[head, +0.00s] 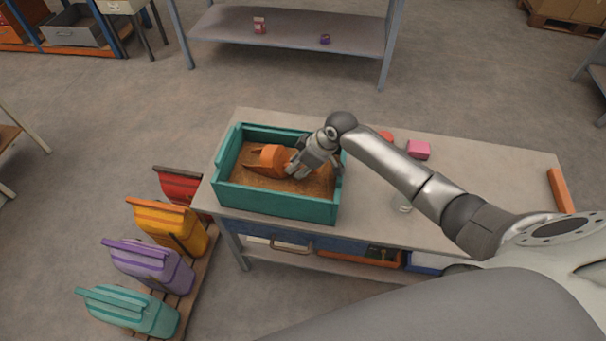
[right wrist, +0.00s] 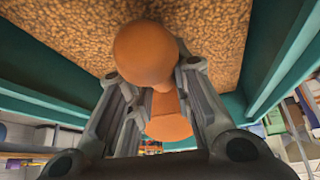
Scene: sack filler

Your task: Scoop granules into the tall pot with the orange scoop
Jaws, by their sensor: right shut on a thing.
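The orange scoop (head: 268,157) is inside the teal bin (head: 275,203), at the brown granules (head: 262,181). My right gripper (head: 294,170) is shut on the scoop's handle, low inside the bin near its right side. In the right wrist view the scoop's rounded orange end (right wrist: 146,53) sits between the fingers, with granules (right wrist: 225,35) beyond it. How much the scoop holds cannot be told. I cannot make out a tall pot for sure. My left gripper is not in view.
The table (head: 500,185) bears a pink block (head: 419,150), a red thing (head: 386,136) beside my arm, and an orange bar (head: 560,190) at its right end. The table's right part is mostly clear.

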